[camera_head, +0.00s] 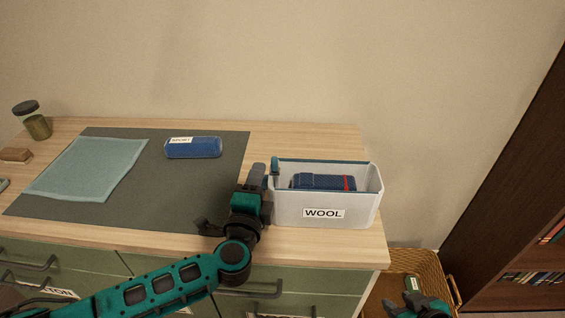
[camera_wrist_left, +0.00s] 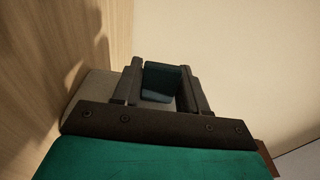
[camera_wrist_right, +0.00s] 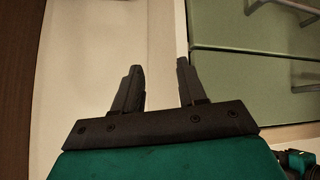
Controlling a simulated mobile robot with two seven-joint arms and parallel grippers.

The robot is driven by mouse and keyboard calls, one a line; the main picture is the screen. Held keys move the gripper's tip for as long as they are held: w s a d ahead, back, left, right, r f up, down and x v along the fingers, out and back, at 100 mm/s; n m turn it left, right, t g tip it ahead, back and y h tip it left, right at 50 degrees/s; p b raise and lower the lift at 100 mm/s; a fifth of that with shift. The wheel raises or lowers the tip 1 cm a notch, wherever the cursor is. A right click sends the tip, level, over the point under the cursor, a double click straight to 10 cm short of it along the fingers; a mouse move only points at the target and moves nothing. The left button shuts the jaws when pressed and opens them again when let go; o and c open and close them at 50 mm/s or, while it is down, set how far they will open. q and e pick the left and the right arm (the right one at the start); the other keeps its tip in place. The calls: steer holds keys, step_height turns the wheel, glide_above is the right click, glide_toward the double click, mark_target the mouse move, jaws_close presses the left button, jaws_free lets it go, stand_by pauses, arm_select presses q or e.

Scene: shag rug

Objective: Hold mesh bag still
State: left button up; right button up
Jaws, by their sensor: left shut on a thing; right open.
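A white bin (camera_head: 291,209) labelled WOOL stands at the right end of the dresser top. A dark blue rolled item with a red stripe (camera_head: 318,182) lies in it. My left gripper (camera_head: 262,176) is at the bin's left side, shut on a dark teal piece (camera_wrist_left: 162,82) at the bin's left rim. I cannot tell whether this piece belongs to a mesh bag; no mesh bag is clearly made out. My right gripper (camera_wrist_right: 158,75) is open and empty, low beside the dresser; in the head view it is partly cut off at the bottom right.
A dark mat (camera_head: 190,195) on the dresser carries a folded light-blue cloth (camera_head: 90,168) and a labelled blue roll (camera_head: 200,148). A lidded jar (camera_head: 37,125) stands far left. A wicker basket (camera_head: 415,260) is right of the dresser, before a dark bookcase (camera_head: 510,220).

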steer(key=w+d+r+t+y, duration=0.1)
steer(key=w+d+r, duration=0.1)
steer(key=w+r, duration=0.6)
steer(key=w+d+r+y, duration=0.1)
steer(key=w+d+r, duration=0.15)
steer(key=w, duration=0.95)
steer(key=w+a+r+y, duration=0.1)
steer(key=w+a+r, duration=0.1)
steer(key=w+r, duration=0.3)
steer(key=w+a+r+y, duration=0.1)
steer(key=w+a+r, duration=0.15)
steer(key=r, duration=0.55)
steer(key=n+g+y, duration=0.3)
steer(key=n+g, duration=0.7)
steer(key=n, duration=0.4)
glide_toward(276, 157)
steer(key=x, duration=1)
steer(key=shift+a+f, duration=0.15)
steer(key=shift+a, duration=0.05)
steer(key=shift+c, duration=0.4)
jaws_close()
